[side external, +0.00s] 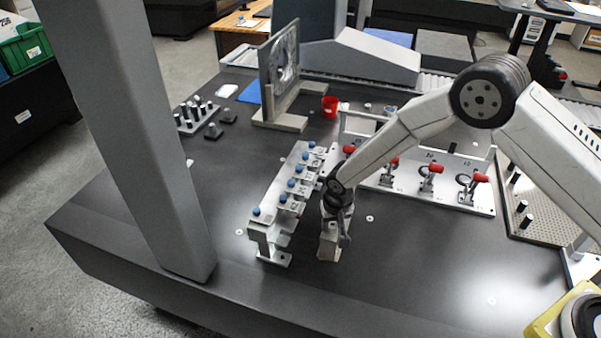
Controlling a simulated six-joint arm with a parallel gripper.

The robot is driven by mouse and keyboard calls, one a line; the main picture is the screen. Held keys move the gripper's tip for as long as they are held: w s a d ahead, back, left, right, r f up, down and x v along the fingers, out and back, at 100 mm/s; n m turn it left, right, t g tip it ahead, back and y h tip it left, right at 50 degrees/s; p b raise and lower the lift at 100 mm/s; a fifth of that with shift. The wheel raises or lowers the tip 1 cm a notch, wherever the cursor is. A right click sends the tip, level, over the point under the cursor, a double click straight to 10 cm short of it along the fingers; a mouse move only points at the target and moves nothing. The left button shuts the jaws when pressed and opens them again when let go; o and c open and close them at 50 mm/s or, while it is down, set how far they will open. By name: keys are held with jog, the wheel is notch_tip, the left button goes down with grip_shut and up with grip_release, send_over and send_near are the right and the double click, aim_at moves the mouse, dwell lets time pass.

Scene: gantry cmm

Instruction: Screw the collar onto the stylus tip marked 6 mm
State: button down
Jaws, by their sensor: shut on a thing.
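A pale metal stylus rack (268,239) stands on the dark table near the middle, with several blue-topped stylus tips (291,183) in a slanting row. Small plates with marks sit beside the tips, but they are too small to read, so I cannot tell which is 6 mm. My gripper (329,252) points down just right of the rack's near end, apart from the blue tops. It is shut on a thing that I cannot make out. I cannot pick out the collar in this view.
A plate with several red-handled clamps (430,182) lies right of my gripper. A red cup (330,106) and an upright framed plate (279,72) stand behind. A thick grey column (135,150) rises at left. The table front right of the rack (420,270) is clear.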

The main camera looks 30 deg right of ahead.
jog(key=shift+d+m, duration=0.2)
jog(key=shift+m, duration=0.5)
jog(key=shift+f, duration=0.1)
jog(key=shift+s+m+g+h, duration=0.1)
jog(key=shift+m+g+h, duration=0.3)
jog(key=shift+m, duration=2.2)
jog(key=shift+f, duration=0.1)
jog(key=shift+c, duration=1.2)
grip_release()
jog(key=shift+a+r, duration=0.15)
jog(key=shift+r, duration=0.1)
